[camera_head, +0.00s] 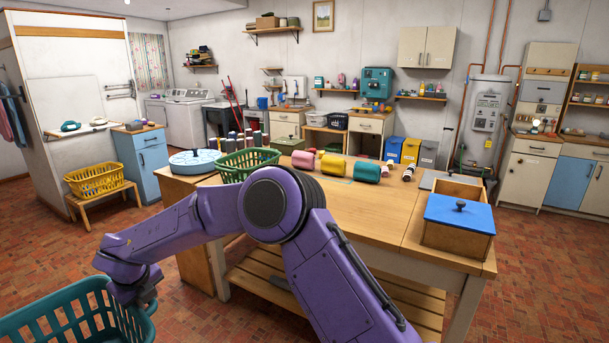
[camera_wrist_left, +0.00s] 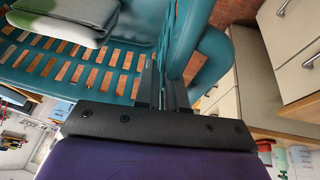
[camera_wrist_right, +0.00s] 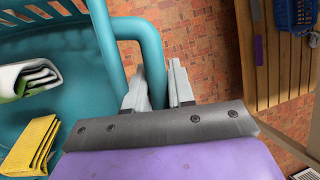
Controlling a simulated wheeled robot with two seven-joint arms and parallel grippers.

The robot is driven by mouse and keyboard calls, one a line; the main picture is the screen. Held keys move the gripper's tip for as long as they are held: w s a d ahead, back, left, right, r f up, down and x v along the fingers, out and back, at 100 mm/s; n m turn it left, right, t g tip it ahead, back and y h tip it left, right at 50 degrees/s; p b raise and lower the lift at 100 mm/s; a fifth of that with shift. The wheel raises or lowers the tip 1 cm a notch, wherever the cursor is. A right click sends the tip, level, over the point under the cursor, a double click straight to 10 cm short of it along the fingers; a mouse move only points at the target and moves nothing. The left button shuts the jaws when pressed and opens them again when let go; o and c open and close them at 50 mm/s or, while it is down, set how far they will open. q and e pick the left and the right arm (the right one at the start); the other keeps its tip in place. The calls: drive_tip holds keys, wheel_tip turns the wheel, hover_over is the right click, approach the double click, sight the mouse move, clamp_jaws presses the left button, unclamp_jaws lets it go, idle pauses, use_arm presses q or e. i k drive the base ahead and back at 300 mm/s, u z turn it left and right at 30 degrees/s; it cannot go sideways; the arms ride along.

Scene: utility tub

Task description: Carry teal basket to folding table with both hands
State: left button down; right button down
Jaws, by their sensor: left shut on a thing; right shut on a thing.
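The teal basket (camera_head: 75,318) is at the lower left of the head view, cut off by the frame edge. Its slotted wall shows in the left wrist view (camera_wrist_left: 125,62) and its rim and handle in the right wrist view (camera_wrist_right: 150,45). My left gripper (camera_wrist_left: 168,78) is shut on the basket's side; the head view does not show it. My right gripper (camera_wrist_right: 157,85) is shut on the handle at the other side. Inside lie a folded white-green cloth (camera_wrist_right: 28,77) and a yellow cloth (camera_wrist_right: 32,146).
A large wooden workbench (camera_head: 320,215) fills the middle, bearing a green basket (camera_head: 245,163), colored rolls and a blue-lidded box (camera_head: 459,213). A yellow basket (camera_head: 95,180) sits on a low wooden stand at left. Brick floor (camera_head: 35,240) is open between stand and teal basket.

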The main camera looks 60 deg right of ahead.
sight(336, 202)
drive_tip(key=i, duration=1.65)
drive_tip(key=z, duration=2.8)
drive_tip(key=i, duration=1.5)
